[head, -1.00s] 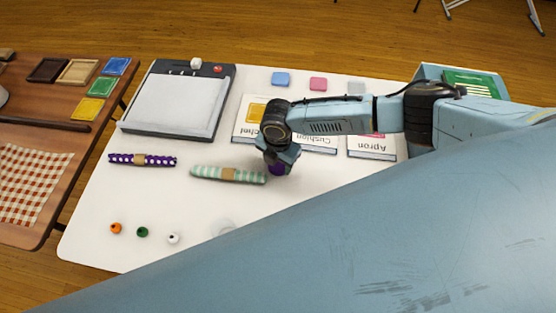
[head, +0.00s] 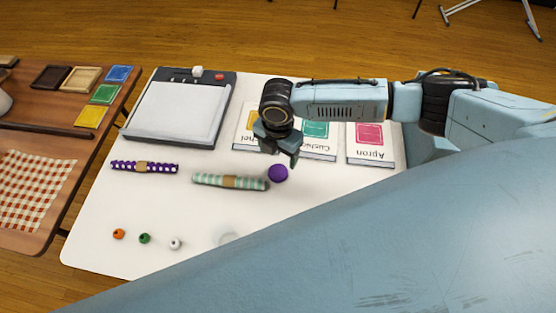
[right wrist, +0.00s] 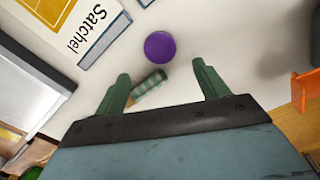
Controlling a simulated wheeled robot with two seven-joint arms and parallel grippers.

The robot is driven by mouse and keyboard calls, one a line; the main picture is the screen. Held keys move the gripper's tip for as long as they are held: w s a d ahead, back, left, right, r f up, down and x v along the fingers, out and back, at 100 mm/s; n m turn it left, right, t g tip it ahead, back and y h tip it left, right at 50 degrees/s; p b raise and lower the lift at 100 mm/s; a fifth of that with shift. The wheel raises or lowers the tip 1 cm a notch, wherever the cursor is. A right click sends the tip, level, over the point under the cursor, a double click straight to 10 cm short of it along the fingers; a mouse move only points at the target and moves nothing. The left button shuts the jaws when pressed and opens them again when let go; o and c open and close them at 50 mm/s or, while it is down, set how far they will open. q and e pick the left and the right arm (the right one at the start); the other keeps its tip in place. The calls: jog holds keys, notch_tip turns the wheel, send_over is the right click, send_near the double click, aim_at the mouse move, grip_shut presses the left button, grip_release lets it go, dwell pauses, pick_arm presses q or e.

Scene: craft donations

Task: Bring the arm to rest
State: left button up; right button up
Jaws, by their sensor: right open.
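My right gripper (head: 281,152) is open and empty, raised above the white table (head: 215,205). Its two green fingers (right wrist: 163,85) stand apart in the right wrist view. A purple ball (head: 278,173) rests on the table just beyond the fingertips, apart from them; it also shows in the right wrist view (right wrist: 160,46). A mint striped fabric roll (head: 205,180) with a tan band lies just left of the ball. My left gripper does not show. A large blue part of my own body hides the table's lower right.
A purple dotted roll (head: 125,167) lies at left. Orange (head: 119,234), green (head: 145,238) and white (head: 175,243) beads line the front. A grey-black device (head: 180,105) stands at back left. Cards, including Apron (head: 370,155), lie under my right arm. A wooden table (head: 45,225) is at left.

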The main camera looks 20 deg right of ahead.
jog(key=shift+r, duration=1.75)
jog(key=shift+r, duration=0.1)
